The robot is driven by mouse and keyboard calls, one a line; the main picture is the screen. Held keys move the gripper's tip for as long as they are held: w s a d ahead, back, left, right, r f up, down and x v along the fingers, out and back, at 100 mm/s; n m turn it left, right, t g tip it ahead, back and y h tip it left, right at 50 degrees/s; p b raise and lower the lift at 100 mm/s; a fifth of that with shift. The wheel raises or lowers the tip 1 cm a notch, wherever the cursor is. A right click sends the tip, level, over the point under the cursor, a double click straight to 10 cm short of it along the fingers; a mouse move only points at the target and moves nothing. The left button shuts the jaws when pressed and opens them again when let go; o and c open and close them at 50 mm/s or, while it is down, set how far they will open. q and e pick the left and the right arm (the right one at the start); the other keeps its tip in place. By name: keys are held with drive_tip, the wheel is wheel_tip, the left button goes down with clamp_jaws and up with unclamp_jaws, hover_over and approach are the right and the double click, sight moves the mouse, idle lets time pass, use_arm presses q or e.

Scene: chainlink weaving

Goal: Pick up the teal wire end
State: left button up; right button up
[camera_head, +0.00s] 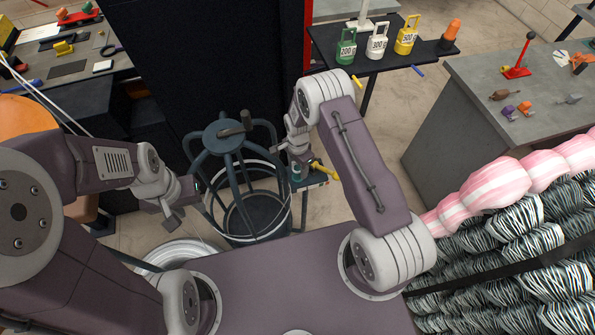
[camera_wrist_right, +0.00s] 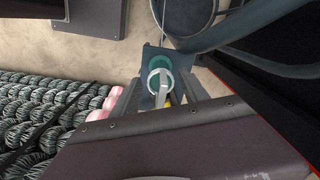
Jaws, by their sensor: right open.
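In the right wrist view, a round teal piece (camera_wrist_right: 159,63) stands beyond my right gripper (camera_wrist_right: 165,90), with a pale grey curved part in front of it and a bit of yellow below. I cannot tell whether this is the teal wire end. My right gripper is open, its fingers on either side of the line to the teal piece. In the head view, my right gripper (camera_head: 297,158) is low beside the drum-like stand, with a small teal piece (camera_head: 296,172) just below it. My left gripper (camera_head: 175,207) is left of the stand; its jaws are unclear.
A dark round stand (camera_head: 225,137) with curved legs is between my grippers. A small shelf (camera_head: 314,180) with a yellow item (camera_head: 326,170) is at its right. Striped wire coils (camera_head: 500,240) fill the lower right. A grey workbench (camera_head: 440,125) stands behind right.

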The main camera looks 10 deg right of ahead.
drive_tip(key=shift+w+f, duration=0.1)
drive_tip(key=shift+f, duration=0.85)
clamp_jaws()
drive_tip(key=shift+r, duration=0.1)
drive_tip(key=shift+r, duration=0.5)
wheel_tip(320, 180, up, 3)
drive_tip(key=shift+w+f+b, duration=0.1)
drive_tip(key=shift+f+b, duration=0.05)
drive_tip(key=shift+b, duration=0.65)
drive_tip(key=s+d+r+b, duration=0.2)
drive_tip(key=s+d+r, duration=0.5)
drive_tip(key=s+d, duration=0.1)
drive_tip(key=shift+s+d+r, duration=0.15)
drive_tip(key=shift+s+d, duration=0.05)
drive_tip(key=shift+d, duration=0.05)
drive_tip(key=c, duration=1.1)
unclamp_jaws()
